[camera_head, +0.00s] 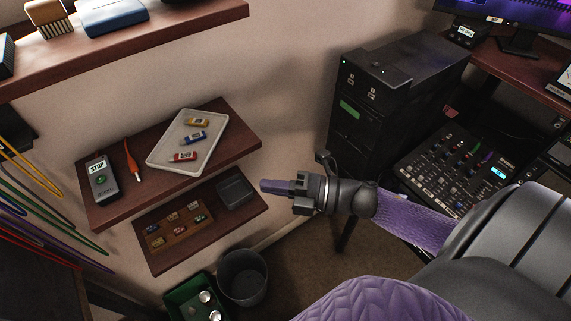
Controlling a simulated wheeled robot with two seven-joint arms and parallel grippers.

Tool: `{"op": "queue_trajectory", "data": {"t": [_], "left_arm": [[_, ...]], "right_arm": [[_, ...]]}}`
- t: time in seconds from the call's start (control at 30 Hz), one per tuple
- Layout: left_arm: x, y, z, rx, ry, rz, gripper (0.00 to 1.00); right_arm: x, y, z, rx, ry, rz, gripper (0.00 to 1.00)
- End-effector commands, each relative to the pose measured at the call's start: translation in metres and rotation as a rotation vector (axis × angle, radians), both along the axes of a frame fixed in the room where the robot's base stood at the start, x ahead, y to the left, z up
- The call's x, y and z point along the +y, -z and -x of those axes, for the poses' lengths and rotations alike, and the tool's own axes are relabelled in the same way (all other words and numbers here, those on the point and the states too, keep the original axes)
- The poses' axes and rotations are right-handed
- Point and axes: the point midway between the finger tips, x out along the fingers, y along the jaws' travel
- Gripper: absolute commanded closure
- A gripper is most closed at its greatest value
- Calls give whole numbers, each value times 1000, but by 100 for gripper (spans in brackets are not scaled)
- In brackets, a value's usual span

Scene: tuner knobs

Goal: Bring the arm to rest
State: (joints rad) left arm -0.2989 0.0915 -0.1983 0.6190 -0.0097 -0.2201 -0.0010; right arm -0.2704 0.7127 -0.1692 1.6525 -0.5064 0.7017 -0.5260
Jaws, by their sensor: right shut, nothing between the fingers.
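My right gripper (277,186) is near the middle of the head view, on the end of my purple and grey arm that comes in from the right. Its fingers are shut with nothing between them and point left. In the picture the fingertips lie just right of the lower wooden shelf (165,259); I cannot tell the exact distance in depth. The gripper appears to touch nothing. My left gripper is not in the view.
A wooden shelf (246,150) holds a white tray (160,157) with three small coloured items. A black cabinet (395,95) and a mixer panel (455,165) stand right. A bin (242,278) and green box (180,304) are below. Coloured cables (50,215) hang left.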

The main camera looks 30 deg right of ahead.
Motion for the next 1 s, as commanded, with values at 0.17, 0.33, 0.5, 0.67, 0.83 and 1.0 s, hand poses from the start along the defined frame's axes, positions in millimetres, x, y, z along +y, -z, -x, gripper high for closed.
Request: {"op": "queue_trajectory", "data": {"t": [0.17,0.33,0.5,0.67,0.83,1.0], "left_arm": [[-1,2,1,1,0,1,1],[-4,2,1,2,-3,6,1],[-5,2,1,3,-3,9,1],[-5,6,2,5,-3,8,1],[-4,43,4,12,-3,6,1],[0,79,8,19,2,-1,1]], "right_arm": [[-15,1,14,1,1,1,100],[-16,0,15,-1,1,1,100],[-16,0,15,-1,1,1,100],[-21,12,13,34,38,-15,100],[-63,146,13,426,436,-188,100],[-81,314,86,957,924,-394,100]]}}
